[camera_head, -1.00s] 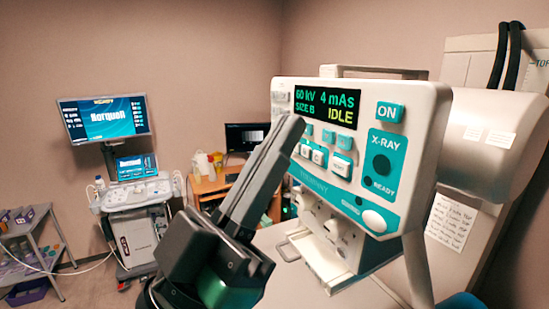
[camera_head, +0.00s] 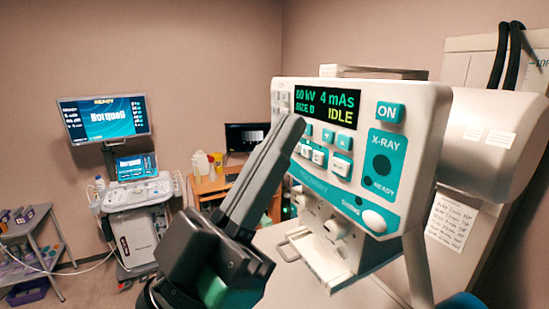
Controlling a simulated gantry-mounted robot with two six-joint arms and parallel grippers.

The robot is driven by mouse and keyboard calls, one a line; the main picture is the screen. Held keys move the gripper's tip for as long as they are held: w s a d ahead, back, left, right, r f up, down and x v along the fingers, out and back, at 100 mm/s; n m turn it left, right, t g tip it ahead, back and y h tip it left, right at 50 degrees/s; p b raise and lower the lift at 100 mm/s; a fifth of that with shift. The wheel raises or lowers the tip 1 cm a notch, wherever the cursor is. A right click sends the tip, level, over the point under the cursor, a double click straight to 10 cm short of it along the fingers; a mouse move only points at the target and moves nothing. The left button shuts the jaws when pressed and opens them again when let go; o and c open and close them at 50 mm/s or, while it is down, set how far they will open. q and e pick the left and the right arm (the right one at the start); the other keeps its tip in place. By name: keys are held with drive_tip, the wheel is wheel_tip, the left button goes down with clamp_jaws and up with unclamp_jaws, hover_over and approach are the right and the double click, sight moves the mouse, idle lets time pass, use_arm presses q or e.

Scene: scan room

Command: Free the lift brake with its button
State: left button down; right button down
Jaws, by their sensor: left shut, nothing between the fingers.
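The white X-ray unit's control panel (camera_head: 432,120) faces me right of centre. Its display (camera_head: 327,107) reads 60 kV, 4 mAs, SIZE B, IDLE. Below are several small white and teal keys. A teal ON key (camera_head: 390,112) and an X-RAY field (camera_head: 386,165) are at the right. I cannot tell which button is the lift brake's. My left gripper (camera_head: 291,122) is shut and empty, its tips in front of the panel's left edge, hiding part of it. Contact cannot be told. My right gripper is out of view.
A grey-white housing (camera_head: 486,150) with black cables stands behind the panel at right. An ultrasound cart (camera_head: 135,225) with screens, a wooden desk (camera_head: 209,184) with a monitor and a grey shelf trolley (camera_head: 35,260) stand farther back at left. Floor between them looks clear.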

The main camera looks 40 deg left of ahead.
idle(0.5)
use_arm(q)
drive_tip(key=w+d+f+n+g+h+p, duration=0.1)
drive_tip(key=w+d+n+g+h+p, duration=0.2)
drive_tip(key=h, duration=0.5)
drive_tip(key=w+a+f+n+y+p, duration=0.2)
drive_tip(key=w+a+f+n, duration=0.2)
drive_tip(key=w+a+n, duration=0.25)
drive_tip(key=a+f+n+y+p, duration=0.3)
drive_tip(key=a+n+y, duration=0.2)
drive_tip(key=a, duration=0.5)
drive_tip(key=s+a+f+n+g+y+p, duration=0.1)
drive_tip(key=a+f+n+y+p, duration=0.2)
drive_tip(key=a, duration=0.7)
drive_tip(key=f+n+y, duration=0.1)
drive_tip(key=n+y, duration=0.1)
drive_tip(key=shift+n, duration=0.35)
